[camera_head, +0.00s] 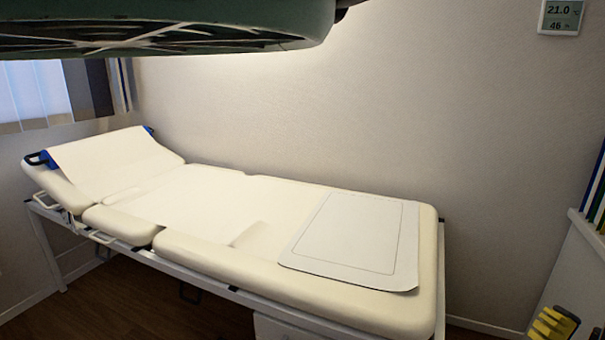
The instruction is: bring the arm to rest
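My gripper does not show in this view, and nothing in the frame is clearly part of my arm. What the gripper holds, if anything, cannot be seen.
A cream examination bed (385,305) with raised head end stands along the wall, a thin white sheet (355,232) flat on its foot end. A large dark green object (170,28) hangs across the top left. A white cabinet (578,265) and yellow-black object (552,326) are at right.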

